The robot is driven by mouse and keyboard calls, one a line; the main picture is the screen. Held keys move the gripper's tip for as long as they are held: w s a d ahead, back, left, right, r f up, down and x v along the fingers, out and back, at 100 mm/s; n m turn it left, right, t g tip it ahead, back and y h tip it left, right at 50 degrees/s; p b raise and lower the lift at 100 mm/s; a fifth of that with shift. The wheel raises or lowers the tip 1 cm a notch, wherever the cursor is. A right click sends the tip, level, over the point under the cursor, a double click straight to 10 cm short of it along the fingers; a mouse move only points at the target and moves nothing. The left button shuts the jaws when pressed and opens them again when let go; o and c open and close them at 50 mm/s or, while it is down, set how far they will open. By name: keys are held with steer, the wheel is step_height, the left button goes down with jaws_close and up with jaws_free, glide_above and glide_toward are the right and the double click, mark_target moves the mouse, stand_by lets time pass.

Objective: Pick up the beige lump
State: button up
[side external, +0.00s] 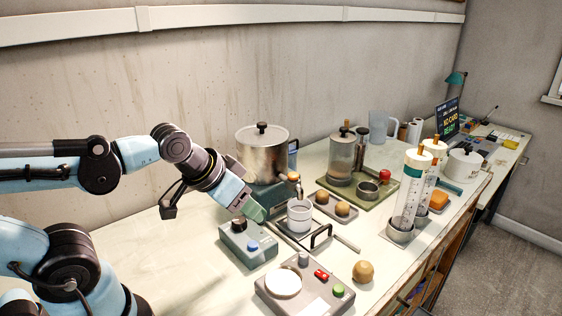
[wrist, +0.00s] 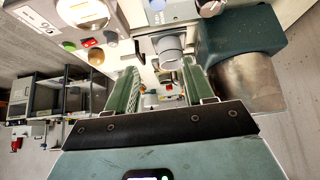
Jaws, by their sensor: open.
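A round beige-tan lump (side external: 363,272) rests on the bench near its front edge, right of the grey scale; a tan lump also shows at the upper left of the wrist view (wrist: 68,46). Two similar tan lumps (side external: 322,197) (side external: 342,209) sit on a small tray farther back; which lump the task means is not certain. My gripper (side external: 256,212) is above the bench by the teal control box, left of and behind the front lump. In the wrist view its green fingers (wrist: 157,82) are apart, with no lump between them.
The grey scale (side external: 303,296) has a round white pan and buttons. The teal box (side external: 247,246) with knobs, a metal pot (side external: 262,155) and a white cup (side external: 300,214) stand close to my gripper. Clear tubes (side external: 409,195) stand at the right. Bare bench lies at the front left.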

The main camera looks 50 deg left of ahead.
steer(key=m+g+y, duration=0.3)
steer(key=m+y, duration=0.6)
steer(key=m, duration=1)
glide_above(369, 274)
steer(key=a, duration=0.2)
steer(key=f, duration=0.4)
steer(key=shift+w+f, duration=0.2)
steer(key=shift+w, duration=0.15)
steer(key=s+d+f+m+t+y, duration=0.1)
steer(key=s+d+f+m+y, duration=0.25)
steer(key=d+f, duration=0.35)
steer(key=shift+m, duration=0.25)
steer(key=x, duration=0.6)
steer(key=shift+w+a+f, duration=0.1)
steer(key=shift+w, duration=0.3)
